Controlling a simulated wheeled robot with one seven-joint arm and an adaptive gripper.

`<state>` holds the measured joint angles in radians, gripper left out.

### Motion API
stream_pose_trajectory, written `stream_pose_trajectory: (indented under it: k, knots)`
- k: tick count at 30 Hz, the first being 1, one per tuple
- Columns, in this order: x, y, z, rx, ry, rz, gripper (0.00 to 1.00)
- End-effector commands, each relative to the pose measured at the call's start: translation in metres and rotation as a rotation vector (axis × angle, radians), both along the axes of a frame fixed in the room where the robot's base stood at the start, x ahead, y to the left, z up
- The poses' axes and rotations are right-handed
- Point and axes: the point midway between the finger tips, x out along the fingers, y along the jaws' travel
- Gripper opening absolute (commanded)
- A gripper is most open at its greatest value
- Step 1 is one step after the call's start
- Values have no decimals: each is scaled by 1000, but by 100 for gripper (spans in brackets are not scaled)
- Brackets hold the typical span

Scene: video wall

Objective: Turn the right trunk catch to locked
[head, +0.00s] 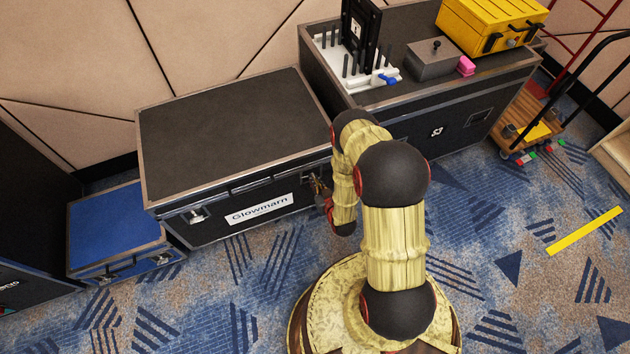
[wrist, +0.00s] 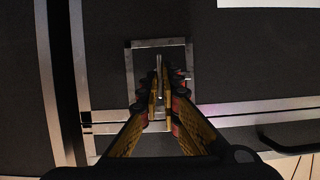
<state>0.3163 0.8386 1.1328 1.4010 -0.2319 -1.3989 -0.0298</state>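The black trunk (head: 235,125) with metal edges and a white "Glowmarn" label (head: 259,209) stands closed on the carpet. Its left catch (head: 197,215) shows on the front face. The right trunk catch is hidden by my arm and gripper in the head view. In the wrist view its square metal plate (wrist: 140,58) is in the centre, with a thin upright turning piece (wrist: 159,62) in its middle. My gripper (wrist: 160,84) is at the catch, its two fingers close together on either side of the turning piece. Whether the fingers press on it is hard to see.
A blue case (head: 112,226) stands left of the trunk. A second black case (head: 440,115) stands to the right, carrying a yellow toolbox (head: 490,24) and a grey box (head: 432,62). A hand cart (head: 545,128) is at the far right. The carpet in front is mostly clear.

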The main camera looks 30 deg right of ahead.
Motion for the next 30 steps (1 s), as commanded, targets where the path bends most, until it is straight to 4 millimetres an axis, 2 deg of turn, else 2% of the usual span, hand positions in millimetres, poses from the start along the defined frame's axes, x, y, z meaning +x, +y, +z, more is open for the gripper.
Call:
stream_pose_trajectory:
  k: [1,8,30]
  knots:
    - [6,-2,3,11,-11,0,0]
    - [7,-5,4,138,-25,0,0]
    - [7,-13,0,825,-78,5,0]
